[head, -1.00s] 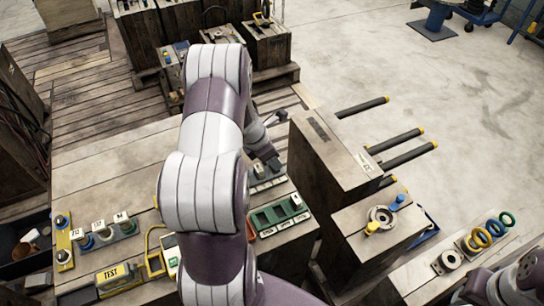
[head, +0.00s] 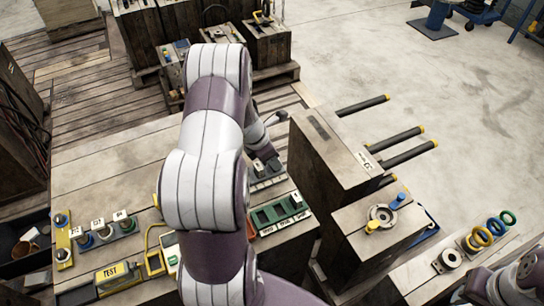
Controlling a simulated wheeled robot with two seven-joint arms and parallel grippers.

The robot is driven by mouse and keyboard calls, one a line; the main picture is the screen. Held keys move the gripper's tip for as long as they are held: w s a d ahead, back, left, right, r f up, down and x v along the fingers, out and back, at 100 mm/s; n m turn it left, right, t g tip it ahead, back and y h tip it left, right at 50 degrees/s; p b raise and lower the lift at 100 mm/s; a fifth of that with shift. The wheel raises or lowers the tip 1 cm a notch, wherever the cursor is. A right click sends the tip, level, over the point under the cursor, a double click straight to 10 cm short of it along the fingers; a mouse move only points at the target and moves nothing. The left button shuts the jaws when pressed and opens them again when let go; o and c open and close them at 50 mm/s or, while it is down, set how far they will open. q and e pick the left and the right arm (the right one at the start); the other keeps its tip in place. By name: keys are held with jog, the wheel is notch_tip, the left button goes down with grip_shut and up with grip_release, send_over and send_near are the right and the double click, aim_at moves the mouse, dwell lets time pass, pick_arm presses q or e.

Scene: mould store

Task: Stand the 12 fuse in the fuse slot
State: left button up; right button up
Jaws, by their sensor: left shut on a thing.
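My left arm comes in from the bottom and hides much of the middle of the table. My left gripper (head: 266,162) is at the far right part of the table and is shut on a small pale-and-dark piece, probably a fuse; its number cannot be read. It is just over a grey holder (head: 268,182) with pale pieces; whether they touch is unclear. A green block (head: 280,213) with dark openings and white labels along its front is nearer; its labels are too small to read, and I cannot tell whether one opening is the fuse slot. My right gripper is not in view.
At the left stand labelled knobs on a grey strip (head: 109,237) and a yellow plate (head: 63,243). A yellow TEST box (head: 113,272) is at the front. Tall wooden blocks (head: 334,160) rise close to the right of the gripper. The table's back left is clear.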

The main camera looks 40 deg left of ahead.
pick_arm(q)
jog(key=shift+f+b, duration=0.4)
jog(key=shift+f, duration=0.15)
jog(key=o, duration=1.1)
jog(key=c, duration=0.4)
jog(key=shift+o, duration=0.2)
jog(key=shift+r+p, duration=0.8)
